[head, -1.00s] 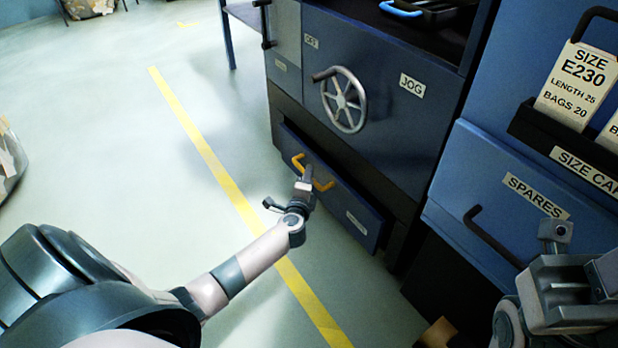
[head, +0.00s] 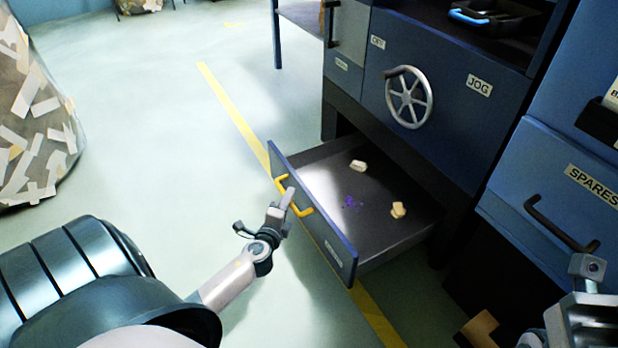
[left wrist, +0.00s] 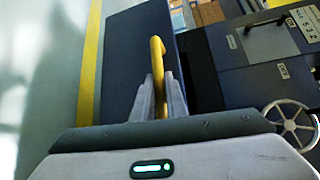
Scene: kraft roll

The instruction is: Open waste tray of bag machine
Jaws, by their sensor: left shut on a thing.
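The waste tray (head: 340,222) is a dark drawer low on the blue bag machine (head: 425,135). It is pulled well out, and its inside shows two pale crumpled scraps (head: 398,210) and a small purple mark. Its yellow handle (head: 305,211) is on the front panel. My left gripper (head: 289,197) is shut on this handle. In the left wrist view the fingers (left wrist: 160,98) clasp the yellow handle (left wrist: 157,60) from both sides. My right gripper (head: 590,310) is only partly seen at the lower right, away from the tray; its fingertips are not clear.
A handwheel (head: 409,97) and JOG label are above the tray. The SPARES drawer (head: 545,190) with a black handle stands at the right. A scrap-filled bag (head: 35,120) stands at the far left. The floor left of the tray is open, with a yellow line (head: 232,113).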

